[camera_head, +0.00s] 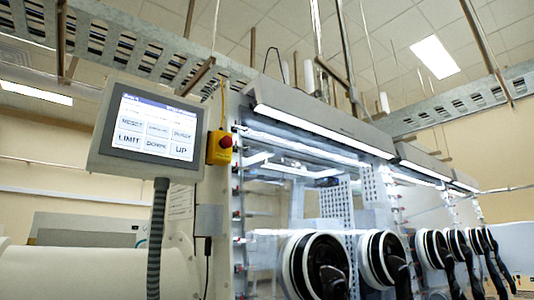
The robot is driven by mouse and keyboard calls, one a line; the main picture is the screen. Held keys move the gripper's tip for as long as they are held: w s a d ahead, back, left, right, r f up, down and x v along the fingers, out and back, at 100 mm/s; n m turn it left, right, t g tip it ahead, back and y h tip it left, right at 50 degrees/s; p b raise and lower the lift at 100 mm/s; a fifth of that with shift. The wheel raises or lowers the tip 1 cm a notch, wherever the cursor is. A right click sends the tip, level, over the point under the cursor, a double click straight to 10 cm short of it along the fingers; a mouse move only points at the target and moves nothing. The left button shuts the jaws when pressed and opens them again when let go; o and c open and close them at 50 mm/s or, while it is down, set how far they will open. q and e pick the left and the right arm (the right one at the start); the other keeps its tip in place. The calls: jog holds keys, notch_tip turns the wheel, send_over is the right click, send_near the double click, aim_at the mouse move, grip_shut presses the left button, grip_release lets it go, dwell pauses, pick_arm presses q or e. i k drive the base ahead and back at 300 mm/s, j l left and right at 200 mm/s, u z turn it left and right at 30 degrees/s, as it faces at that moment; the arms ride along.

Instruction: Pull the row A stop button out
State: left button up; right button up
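The stop button (225,142) is a red mushroom head on a yellow box (218,150). The box is fixed to the near end of the glovebox row, just right of a touch panel. From this angle I cannot tell whether the button is pressed in or out. I see no row letter on it. Neither of my grippers is in view.
The grey touch panel (150,130) on a ribbed stalk (157,240) stands left of the button. The glovebox row (300,200) with several black glove ports (327,268) runs to the right. A white rounded body (80,272) fills the lower left. Cable trays hang overhead.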

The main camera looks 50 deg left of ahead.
aim_at(227, 142)
jog(key=i+u, duration=0.45)
jog(key=i+l+u, duration=0.25)
jog(key=u, duration=0.15)
jog(key=i+l+u, duration=0.3)
jog(key=u, duration=0.15)
